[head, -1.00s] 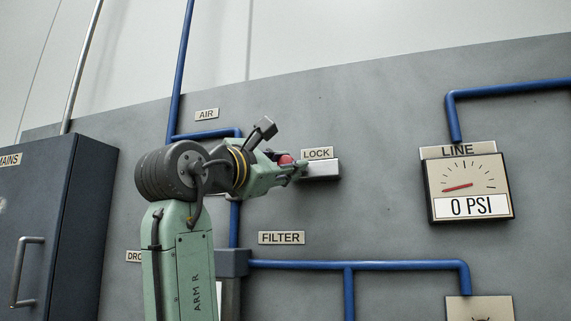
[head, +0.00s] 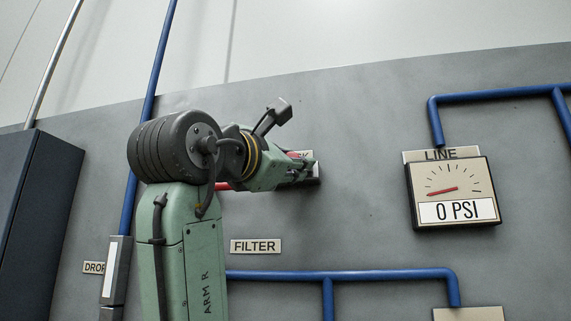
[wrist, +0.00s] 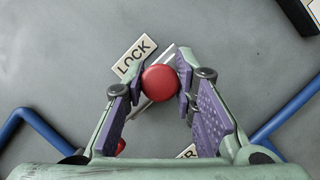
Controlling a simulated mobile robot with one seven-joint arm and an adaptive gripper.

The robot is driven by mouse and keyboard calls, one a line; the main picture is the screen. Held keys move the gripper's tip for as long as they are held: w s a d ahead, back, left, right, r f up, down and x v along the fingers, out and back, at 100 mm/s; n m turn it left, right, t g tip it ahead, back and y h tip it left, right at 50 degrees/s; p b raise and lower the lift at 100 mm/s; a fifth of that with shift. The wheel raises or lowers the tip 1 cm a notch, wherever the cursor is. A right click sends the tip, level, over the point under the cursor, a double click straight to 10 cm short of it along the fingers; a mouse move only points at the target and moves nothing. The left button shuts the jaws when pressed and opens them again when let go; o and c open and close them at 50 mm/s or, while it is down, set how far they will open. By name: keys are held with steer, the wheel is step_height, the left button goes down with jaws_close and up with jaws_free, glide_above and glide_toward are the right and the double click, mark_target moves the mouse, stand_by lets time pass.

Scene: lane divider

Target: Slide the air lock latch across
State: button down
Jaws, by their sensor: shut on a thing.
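The latch has a round red knob (wrist: 160,83) on a pale metal bar (wrist: 188,55) below the LOCK label (wrist: 134,58). In the wrist view, my gripper (wrist: 161,72) has one purple-padded finger on each side of the knob and is shut on it.
The LINE gauge (head: 453,192) reads 0 PSI at the right. A FILTER label (head: 255,246) and a blue pipe (head: 385,274) are below my gripper. A dark cabinet (head: 38,220) stands at the left. A red part (head: 222,186) shows left of my gripper.

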steer(key=c, duration=1.3)
jaws_free()
steer(key=shift+s+d, duration=0.1)
steer(key=shift+d, duration=0.15)
steer(key=shift+a, duration=0.1)
steer(key=v, duration=1.2)
